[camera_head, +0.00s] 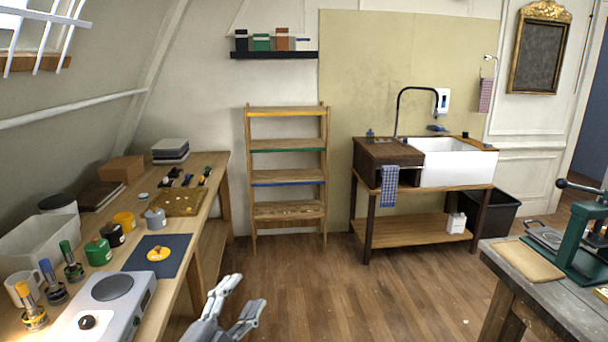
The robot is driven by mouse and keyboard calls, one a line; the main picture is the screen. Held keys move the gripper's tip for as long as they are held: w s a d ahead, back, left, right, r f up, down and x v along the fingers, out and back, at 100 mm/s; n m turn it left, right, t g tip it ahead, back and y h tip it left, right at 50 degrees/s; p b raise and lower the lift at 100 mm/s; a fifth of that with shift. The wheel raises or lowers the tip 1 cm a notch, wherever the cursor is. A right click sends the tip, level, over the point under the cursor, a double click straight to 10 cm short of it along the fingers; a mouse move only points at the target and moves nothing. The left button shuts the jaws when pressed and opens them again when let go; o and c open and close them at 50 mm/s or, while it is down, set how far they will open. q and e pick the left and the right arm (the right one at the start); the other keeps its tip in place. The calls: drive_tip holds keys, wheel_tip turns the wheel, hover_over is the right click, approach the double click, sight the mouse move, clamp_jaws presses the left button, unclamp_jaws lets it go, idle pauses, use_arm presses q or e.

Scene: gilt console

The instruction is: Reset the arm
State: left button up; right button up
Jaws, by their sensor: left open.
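My left gripper (241,300) shows at the bottom of the head view, left of centre. Its two grey fingers are spread apart with nothing between them. It is over the wooden floor, just right of the front edge of the long workbench (188,262), and touches nothing that I can see. My right gripper does not show in this view.
The bench carries a hot plate (112,290), a blue mat (159,256) and several jars and bottles. A sink stand (428,164) and a ladder shelf (287,170) stand at the back. A table (545,290) is at the right. The middle floor is clear.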

use_arm(q)
drive_tip(key=s+a+f+n+g+y, duration=0.4)
drive_tip(key=s+a+f+n+y, duration=0.15)
drive_tip(key=s+f, duration=0.2)
drive_tip(key=s+a+f+n+g+y, duration=0.35)
drive_tip(key=s+f+n, duration=0.3)
drive_tip(key=f, duration=0.25)
drive_tip(key=s+d+f+n+g+h, duration=0.1)
drive_tip(key=s+f+g, duration=0.3)
drive_tip(key=s, duration=0.5)
drive_tip(key=s+f+n+g, duration=0.1)
drive_tip(key=s+f+g, duration=0.25)
drive_tip(key=s, duration=0.65)
wheel_tip(320, 180, down, 27)
drive_tip(key=s+g, duration=0.2)
drive_tip(key=s+a+f, duration=0.2)
drive_tip(key=s+f, duration=1.3)
drive_tip(key=s, duration=0.1)
drive_tip(key=shift+a+g, duration=0.4)
